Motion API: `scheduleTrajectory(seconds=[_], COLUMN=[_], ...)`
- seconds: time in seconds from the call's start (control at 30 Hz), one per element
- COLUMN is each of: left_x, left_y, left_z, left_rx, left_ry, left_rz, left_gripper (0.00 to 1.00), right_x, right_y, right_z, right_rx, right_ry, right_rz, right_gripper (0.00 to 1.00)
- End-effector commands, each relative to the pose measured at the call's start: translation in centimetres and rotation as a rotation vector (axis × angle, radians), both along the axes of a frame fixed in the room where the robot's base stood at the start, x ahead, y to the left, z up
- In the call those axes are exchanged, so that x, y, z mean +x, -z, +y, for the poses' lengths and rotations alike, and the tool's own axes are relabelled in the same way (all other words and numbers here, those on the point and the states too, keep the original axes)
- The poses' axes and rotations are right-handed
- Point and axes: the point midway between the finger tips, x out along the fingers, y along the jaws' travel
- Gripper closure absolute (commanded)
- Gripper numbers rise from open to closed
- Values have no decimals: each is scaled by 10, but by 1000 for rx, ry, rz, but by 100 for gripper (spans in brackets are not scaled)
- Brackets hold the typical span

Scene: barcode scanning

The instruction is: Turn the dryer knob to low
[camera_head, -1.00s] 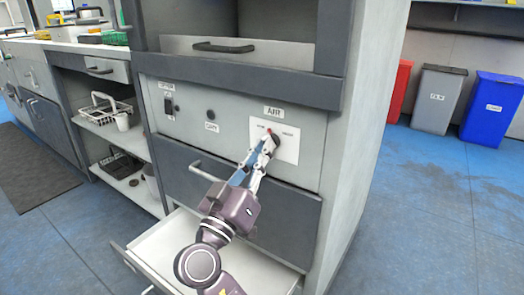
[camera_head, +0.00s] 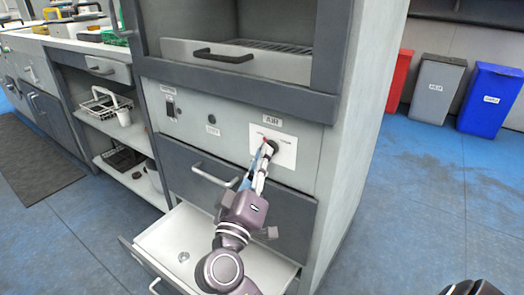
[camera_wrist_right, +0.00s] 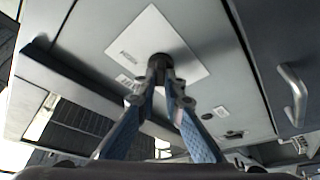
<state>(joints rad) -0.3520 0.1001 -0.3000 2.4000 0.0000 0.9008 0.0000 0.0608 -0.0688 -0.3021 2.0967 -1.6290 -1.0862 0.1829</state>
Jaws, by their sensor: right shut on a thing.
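The dryer knob (camera_head: 272,146) is a small dark round knob on a white plate (camera_head: 285,155) below the AIR label (camera_head: 270,118), on the grey cabinet front. My right gripper (camera_head: 267,153) reaches up to it from below, its two blue-and-white fingers shut on the knob. In the right wrist view, the fingertips (camera_wrist_right: 165,82) close on both sides of the dark knob (camera_wrist_right: 170,66). They partly cover it, so its pointer direction cannot be read. Small red and dark marks on the plate are too small to read. My left gripper is not in view.
An open white drawer (camera_head: 162,238) sticks out below, under my right arm. A drawer handle (camera_head: 212,176) is left of the gripper. A dark switch (camera_head: 170,108) and round button (camera_head: 212,121) sit left on the panel. Bins (camera_head: 490,98) stand at the back right.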

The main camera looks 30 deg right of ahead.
Motion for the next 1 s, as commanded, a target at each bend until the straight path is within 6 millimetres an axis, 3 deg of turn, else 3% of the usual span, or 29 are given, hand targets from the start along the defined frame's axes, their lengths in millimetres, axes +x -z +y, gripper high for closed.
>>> scheduleTrajectory(seconds=[0.2, 0.23, 0.4, 0.77, 1.0], left_x=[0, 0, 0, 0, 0], left_y=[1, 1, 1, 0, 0], left_z=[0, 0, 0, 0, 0], left_rx=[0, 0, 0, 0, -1], left_ry=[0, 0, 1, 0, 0], left_rz=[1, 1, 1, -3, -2], left_gripper=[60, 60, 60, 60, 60], right_x=[0, 0, 0, -4, -31], right_y=[1, 1, 0, 3, 15], right_z=[0, 0, 0, 5, 39], right_rx=[-4, -4, -3, 0, 1], right_ry=[0, 0, 0, 0, -2], right_rz=[1, 1, 0, 1, 3], right_gripper=[100, 90, 74, 74, 74])
